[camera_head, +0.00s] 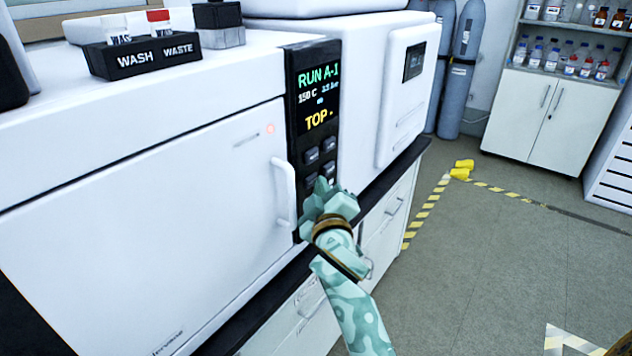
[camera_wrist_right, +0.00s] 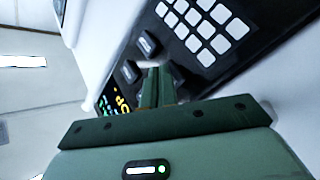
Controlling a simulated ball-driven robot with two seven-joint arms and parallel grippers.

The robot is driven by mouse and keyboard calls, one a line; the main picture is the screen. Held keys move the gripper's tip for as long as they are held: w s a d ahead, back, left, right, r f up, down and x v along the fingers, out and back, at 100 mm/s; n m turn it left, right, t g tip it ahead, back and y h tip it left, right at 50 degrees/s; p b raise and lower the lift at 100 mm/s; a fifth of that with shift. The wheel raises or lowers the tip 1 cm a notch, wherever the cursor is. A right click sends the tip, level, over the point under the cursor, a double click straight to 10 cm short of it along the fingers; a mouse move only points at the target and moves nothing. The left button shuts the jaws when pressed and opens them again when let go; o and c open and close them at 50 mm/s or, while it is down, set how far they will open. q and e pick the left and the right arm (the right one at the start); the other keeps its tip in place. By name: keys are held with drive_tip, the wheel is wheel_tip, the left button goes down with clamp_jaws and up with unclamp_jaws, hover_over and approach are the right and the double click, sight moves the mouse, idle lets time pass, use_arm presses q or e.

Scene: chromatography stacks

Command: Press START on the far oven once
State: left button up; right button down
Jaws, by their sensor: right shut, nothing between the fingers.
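A white oven (camera_head: 150,210) with a closed door fills the left of the head view. Its black panel (camera_head: 290,70) has a lit display (camera_head: 318,95) reading RUN A-1, 150 C and TOP. Dark buttons (camera_head: 312,156) sit below it; no START label is readable. My right gripper (camera_head: 322,184) is shut and empty, its tips over the lower buttons. In the right wrist view the shut fingers (camera_wrist_right: 154,74) point at the button area, beside a dark button (camera_wrist_right: 131,72). I cannot tell whether they touch a button. A pale keypad (camera_wrist_right: 205,28) lies nearby. My left gripper is not in view.
A door handle (camera_head: 284,192) stands out just left of my right gripper. A black WASH/WASTE rack (camera_head: 130,62) sits on the oven top. Grey gas cylinders (camera_head: 461,75) and a white cabinet (camera_head: 545,115) stand behind. The floor (camera_head: 490,260) at right is mostly clear.

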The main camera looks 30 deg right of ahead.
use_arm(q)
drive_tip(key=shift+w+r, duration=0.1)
use_arm(e)
drive_tip(key=shift+w+a+r, duration=0.1)
drive_tip(key=shift+a+r, duration=0.05)
idle(0.3)
use_arm(q)
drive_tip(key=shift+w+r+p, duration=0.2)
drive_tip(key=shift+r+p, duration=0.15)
drive_tip(key=shift+p, duration=0.15)
use_arm(e)
drive_tip(key=shift+s+f, duration=0.2)
drive_tip(key=shift+s, duration=0.4)
use_arm(q)
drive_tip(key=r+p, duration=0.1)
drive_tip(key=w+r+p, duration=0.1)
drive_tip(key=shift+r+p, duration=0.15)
drive_tip(key=shift+p, duration=0.15)
use_arm(e)
drive_tip(key=s, duration=0.1)
drive_tip(key=s+d, duration=0.1)
drive_tip(key=s, duration=0.1)
drive_tip(key=s+d, duration=0.1)
drive_tip(key=shift+s+d, duration=0.2)
drive_tip(key=shift+s, duration=0.2)
